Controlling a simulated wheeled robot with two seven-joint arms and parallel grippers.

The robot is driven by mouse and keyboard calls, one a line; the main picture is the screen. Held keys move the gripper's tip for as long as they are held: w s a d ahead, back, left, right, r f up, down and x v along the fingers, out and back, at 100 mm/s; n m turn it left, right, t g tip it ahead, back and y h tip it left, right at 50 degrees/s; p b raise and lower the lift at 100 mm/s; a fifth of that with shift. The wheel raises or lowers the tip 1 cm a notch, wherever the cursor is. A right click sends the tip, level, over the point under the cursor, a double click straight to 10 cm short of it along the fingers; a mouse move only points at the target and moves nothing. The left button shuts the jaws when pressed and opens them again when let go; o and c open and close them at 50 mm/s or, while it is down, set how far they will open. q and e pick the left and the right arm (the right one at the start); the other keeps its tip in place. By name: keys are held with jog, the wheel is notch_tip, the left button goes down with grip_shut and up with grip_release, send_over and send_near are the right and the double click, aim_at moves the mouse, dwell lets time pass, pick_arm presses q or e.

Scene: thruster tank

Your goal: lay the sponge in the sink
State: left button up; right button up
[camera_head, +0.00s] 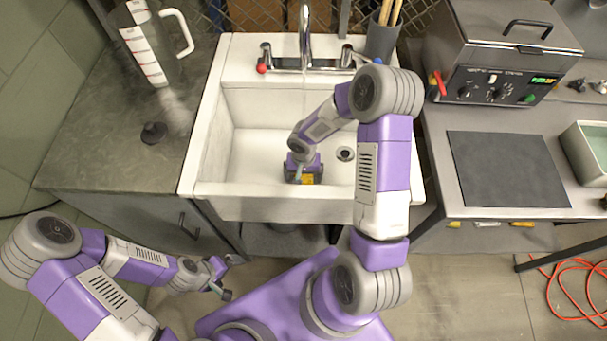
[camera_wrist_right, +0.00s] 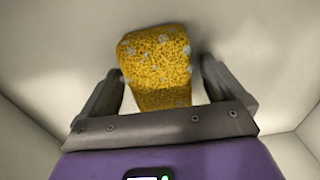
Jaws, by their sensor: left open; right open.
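The white sink (camera_head: 255,160) stands in the middle of the head view. A yellow sponge (camera_head: 307,179) is low inside the sink basin, mostly hidden by my right gripper (camera_head: 304,174). In the right wrist view the sponge (camera_wrist_right: 157,65) shows yellow with pale specks, between the two fingers of my right gripper (camera_wrist_right: 160,88). The fingers are open, with a gap visible at least on the sponge's right side. Whether the sponge rests on the basin floor is hard to tell. My left gripper (camera_head: 225,279) is open and empty, low in front of the counter, away from the sink.
A faucet (camera_head: 305,45) rises at the sink's back, and a drain (camera_head: 345,154) lies right of my right gripper. A measuring jug (camera_head: 143,45) and a black stopper (camera_head: 153,132) stand on the left counter. A metal bath station (camera_head: 500,50) and dark mat (camera_head: 508,168) are at right.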

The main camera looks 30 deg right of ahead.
jog(key=shift+r+p, duration=0.25)
jog(key=shift+p, duration=0.05)
notch_tip(320, 180, up, 12)
jog(key=p, duration=0.4)
dwell(0.4)
